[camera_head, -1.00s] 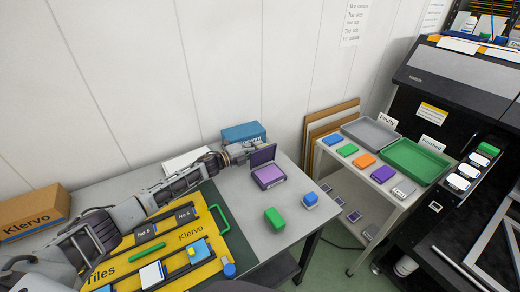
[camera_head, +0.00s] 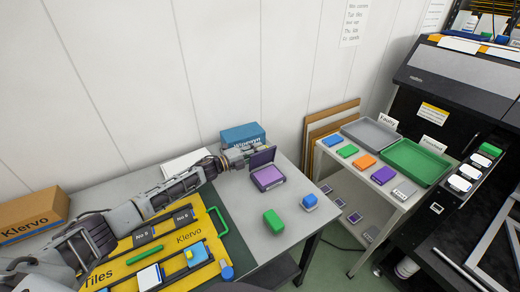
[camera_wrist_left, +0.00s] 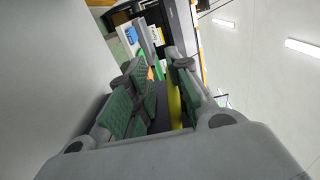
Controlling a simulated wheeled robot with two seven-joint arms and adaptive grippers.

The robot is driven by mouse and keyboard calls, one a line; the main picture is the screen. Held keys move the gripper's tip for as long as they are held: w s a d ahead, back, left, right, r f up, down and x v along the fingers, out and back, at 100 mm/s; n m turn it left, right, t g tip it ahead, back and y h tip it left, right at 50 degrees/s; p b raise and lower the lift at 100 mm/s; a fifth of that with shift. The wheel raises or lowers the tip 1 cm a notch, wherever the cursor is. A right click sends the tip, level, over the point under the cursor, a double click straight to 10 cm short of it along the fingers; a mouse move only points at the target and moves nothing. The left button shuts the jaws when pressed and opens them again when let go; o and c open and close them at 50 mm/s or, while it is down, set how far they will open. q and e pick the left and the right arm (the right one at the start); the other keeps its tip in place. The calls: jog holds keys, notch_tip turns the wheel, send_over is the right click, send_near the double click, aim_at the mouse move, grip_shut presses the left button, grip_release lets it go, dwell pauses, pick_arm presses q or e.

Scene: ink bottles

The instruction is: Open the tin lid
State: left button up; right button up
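The purple tin (camera_head: 269,178) stands on the grey table with its lid (camera_head: 262,158) raised at its back edge. The lid stands steeply up and shows its dark purple face. My left gripper (camera_head: 247,151) is at the lid's left edge; whether it touches the lid is unclear. In the left wrist view its green-padded fingers (camera_wrist_left: 158,95) are apart, with a dark surface and a yellow strip showing between them. I cannot tell whether anything is gripped. My right gripper is out of view.
A blue box (camera_head: 242,135) is behind the gripper, close to the wall. A yellow tile board (camera_head: 165,250) lies under my left arm.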

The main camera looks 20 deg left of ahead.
pick_arm(q)
jog(key=v, duration=1.1)
jog(key=shift+a+r, duration=0.3)
jog(key=shift+a, duration=0.05)
jog(key=shift+a, duration=0.1)
dwell(0.4)
